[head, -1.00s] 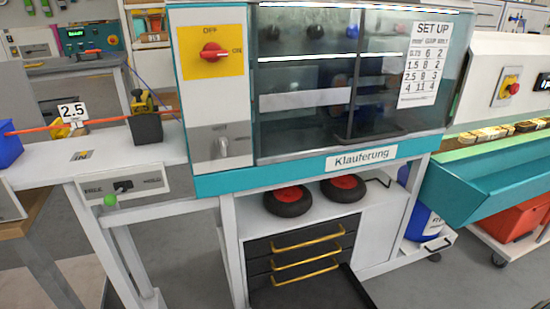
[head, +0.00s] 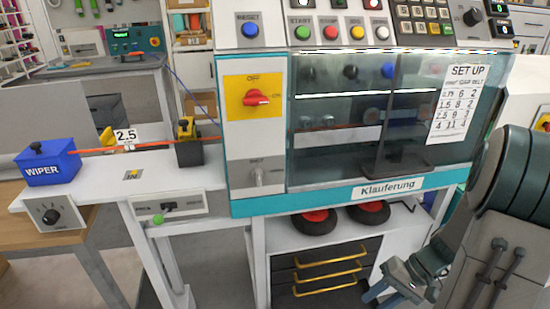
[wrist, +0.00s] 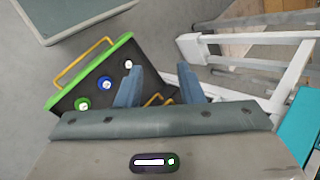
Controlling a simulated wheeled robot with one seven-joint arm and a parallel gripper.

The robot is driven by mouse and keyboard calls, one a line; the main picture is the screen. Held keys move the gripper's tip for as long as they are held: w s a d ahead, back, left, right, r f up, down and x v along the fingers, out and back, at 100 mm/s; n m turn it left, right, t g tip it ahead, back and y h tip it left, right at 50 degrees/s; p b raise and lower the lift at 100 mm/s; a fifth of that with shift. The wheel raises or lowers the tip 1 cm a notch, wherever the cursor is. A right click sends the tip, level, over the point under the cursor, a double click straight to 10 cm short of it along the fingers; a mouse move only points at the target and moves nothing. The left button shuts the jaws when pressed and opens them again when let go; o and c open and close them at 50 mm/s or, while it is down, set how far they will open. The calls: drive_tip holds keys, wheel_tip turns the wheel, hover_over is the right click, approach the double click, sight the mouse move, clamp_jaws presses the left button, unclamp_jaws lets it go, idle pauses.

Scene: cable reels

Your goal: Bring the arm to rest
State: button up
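My arm comes in at the right of the head view, bent downward. My gripper (head: 395,291) hangs low in front of the machine's lower drawers, at the bottom edge of the head view. In the wrist view, my gripper's two blue-grey fingers (wrist: 160,88) stand apart with a gap between them and nothing held in it. The fingers point toward a dark drawer unit with a green edge (wrist: 124,42) and yellow handles. I cannot tell how far the fingers are from it.
The teal and white Klauferung machine (head: 240,207) stands ahead. Black drawers (head: 285,276) and two black wheels with red hubs (head: 316,219) are under it. A blue WIPER box (head: 50,168) is on the white bench at left. White frame bars (wrist: 245,38) are near the gripper.

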drive_tip(key=s+a+r+n+t+h+p, duration=0.1)
drive_tip(key=s+a+r+t+h+p, duration=0.1)
drive_tip(key=r, duration=1)
drive_tip(key=s+a+r+n+t+h+p, duration=0.1)
drive_tip(key=s+a+r+h+p, duration=0.2)
drive_tip(key=r, duration=1)
drive_tip(key=a+h+p, duration=0.2)
drive_tip(key=a+p, duration=0.2)
drive_tip(key=a, duration=0.1)
drive_tip(key=shift+s+n+t+h, duration=0.2)
drive_tip(key=shift+n+t+h, duration=0.1)
drive_tip(key=shift+n+t, duration=0.1)
drive_tip(key=shift+a+r, duration=0.1)
